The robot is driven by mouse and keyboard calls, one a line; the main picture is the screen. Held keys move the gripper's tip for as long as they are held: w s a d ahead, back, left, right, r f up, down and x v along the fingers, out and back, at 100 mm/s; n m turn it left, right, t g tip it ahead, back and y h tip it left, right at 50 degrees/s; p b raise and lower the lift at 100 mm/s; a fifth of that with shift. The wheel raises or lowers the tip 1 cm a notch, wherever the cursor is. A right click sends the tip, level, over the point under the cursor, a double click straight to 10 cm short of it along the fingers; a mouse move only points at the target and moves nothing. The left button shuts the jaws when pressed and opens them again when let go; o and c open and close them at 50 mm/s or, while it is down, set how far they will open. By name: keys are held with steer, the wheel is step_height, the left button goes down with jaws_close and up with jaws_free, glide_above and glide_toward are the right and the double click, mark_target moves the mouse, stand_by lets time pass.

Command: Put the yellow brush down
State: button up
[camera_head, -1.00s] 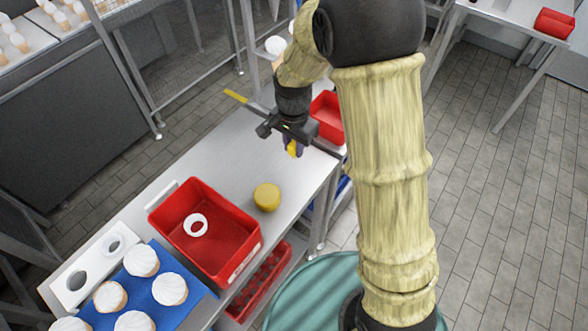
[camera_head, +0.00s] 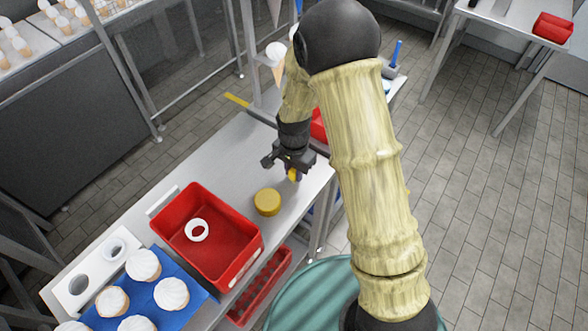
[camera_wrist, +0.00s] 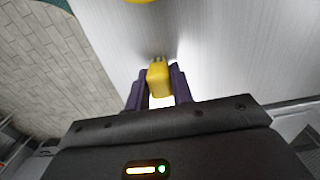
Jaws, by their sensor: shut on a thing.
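My gripper (camera_head: 293,176) is over the far right part of the steel table, shut on the yellow brush (camera_head: 292,174). In the wrist view the yellow brush (camera_wrist: 158,78) sits between my two purple fingers (camera_wrist: 157,92). Its end points toward the bare table top (camera_wrist: 225,50). A shadow lies close to the brush end; I cannot tell whether it touches the surface. Most of the brush is hidden by my gripper in the head view.
A round yellow piece (camera_head: 267,202) stands on the table near my gripper. A red crate (camera_head: 240,262) with a white ring (camera_head: 196,230) is nearer, beside a blue mat (camera_head: 190,308) with several cupcake-like items. Another red bin (camera_head: 318,126) is behind my arm. Table left of my gripper is clear.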

mark_target(294, 170)
steer(key=shift+f, duration=0.15)
steer(key=o, duration=0.9)
step_height(294, 170, up, 12)
steer(key=shift+r+b, duration=0.2)
steer(key=shift+b, duration=0.55)
